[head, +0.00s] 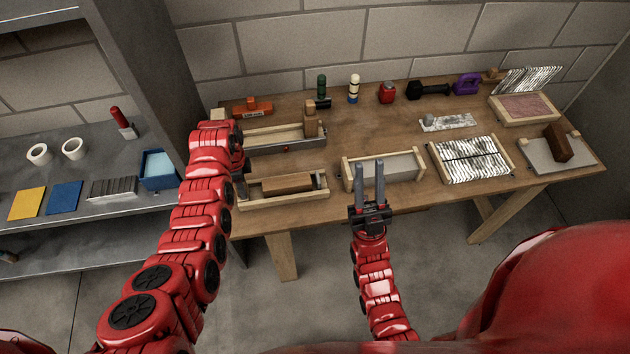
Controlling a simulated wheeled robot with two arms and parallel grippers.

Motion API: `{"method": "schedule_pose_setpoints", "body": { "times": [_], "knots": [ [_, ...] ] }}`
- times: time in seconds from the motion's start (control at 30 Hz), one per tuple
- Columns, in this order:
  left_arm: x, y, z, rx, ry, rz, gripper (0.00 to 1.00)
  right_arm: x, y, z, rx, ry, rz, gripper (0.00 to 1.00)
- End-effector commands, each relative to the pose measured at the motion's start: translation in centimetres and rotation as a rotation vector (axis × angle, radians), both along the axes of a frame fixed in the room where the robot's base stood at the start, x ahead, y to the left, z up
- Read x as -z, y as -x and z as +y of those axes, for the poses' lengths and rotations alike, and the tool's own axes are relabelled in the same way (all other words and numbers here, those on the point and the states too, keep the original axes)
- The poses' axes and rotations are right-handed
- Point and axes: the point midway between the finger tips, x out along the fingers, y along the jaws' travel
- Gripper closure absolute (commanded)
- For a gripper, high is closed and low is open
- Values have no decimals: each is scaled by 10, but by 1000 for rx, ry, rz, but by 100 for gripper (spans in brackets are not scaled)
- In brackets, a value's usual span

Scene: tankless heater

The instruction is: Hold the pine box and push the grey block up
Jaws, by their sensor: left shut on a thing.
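A pine box (262,203) with a brown block (288,183) in it lies at the table's front left. My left gripper (241,187) reaches down at this box's left end and is shut on it; the arm partly hides the contact. A second pine box (347,174) with a grey inside (395,166) is right of it. I cannot tell whether the grey there is a loose block or the floor. My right gripper (371,172) is open and empty, fingers pointing away from me, overlapping the second box's front left in the picture. Whether it touches the box is unclear.
Behind stands another long box (265,134) with an upright wooden block (310,119). A slatted tray (470,158) and a grey board with a brown block (558,143) are to the right. Bottles and a dumbbell (428,90) line the back. A grey shelf (110,200) stands left.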

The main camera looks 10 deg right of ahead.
Motion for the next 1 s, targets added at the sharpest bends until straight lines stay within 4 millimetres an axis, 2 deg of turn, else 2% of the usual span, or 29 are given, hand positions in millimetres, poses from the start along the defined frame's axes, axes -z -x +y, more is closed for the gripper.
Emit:
{"method": "schedule_pose_setpoints", "body": {
  "times": [0.03, 0.13, 0.17, 0.2, 0.4, 0.5, 0.6, 0.73, 0.87, 1.0],
  "knots": [
    [0, 0, 0, 0, 0, 1, 100, 3, -23, -2, 13, 7, 59, 80],
    [0, 0, 0, 1, 0, 1, 100, 16, -77, -6, 42, 24, 216, 98],
    [0, 0, 0, 1, 0, 1, 100, 20, -93, -7, 50, 30, 263, 100],
    [0, 0, 0, 1, 0, 1, 100, 27, -114, -9, 62, 39, 329, 100],
    [1, 0, 0, 1, 0, 1, 100, 74, -213, -15, 111, 109, 685, 100],
    [1, 0, 0, 1, 0, 1, 100, 101, -253, -15, 125, 155, 864, 100],
    [1, 1, 0, 1, 0, 2, 100, 131, -284, -16, 132, 210, 1046, 100],
    [1, 1, 0, 1, 0, 2, 100, 167, -311, -13, 127, 293, 1273, 100],
    [1, 1, 0, 1, 0, 2, 100, 200, -322, -9, 105, 391, 1497, 100],
    [1, 1, 0, 1, 0, 2, 100, 228, -318, -3, 58, 510, 1727, 100]
  ]
}}
